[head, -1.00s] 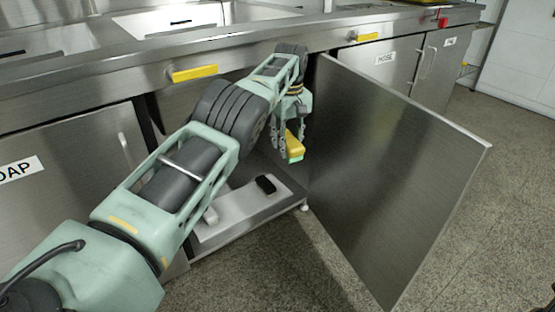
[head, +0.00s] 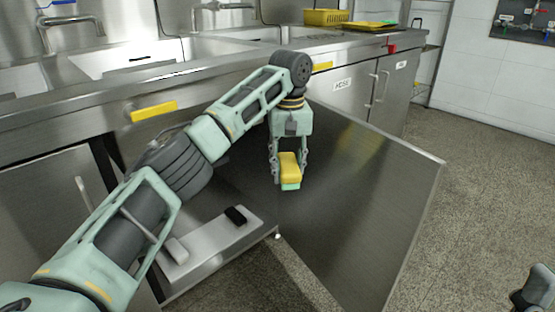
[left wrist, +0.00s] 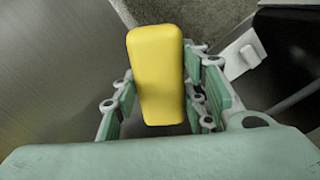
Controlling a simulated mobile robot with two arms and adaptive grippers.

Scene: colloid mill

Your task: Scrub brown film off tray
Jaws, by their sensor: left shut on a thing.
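My left gripper (head: 289,178) is shut on a sponge (head: 290,168), yellow with a green underside. It holds the sponge in the air in front of the open steel cabinet door. The yellow face of the sponge fills the space between the fingers in the left wrist view (left wrist: 158,75). A flat yellow item (head: 367,26), which may be the tray, lies on the far counter, well beyond the gripper. I cannot make out any brown film on it.
The open door (head: 370,190) stands out into the room beside my left gripper. A low metal shelf (head: 205,245) with a black item (head: 235,215) sits in the cabinet opening. A yellow basket (head: 327,17) stands on the far counter.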

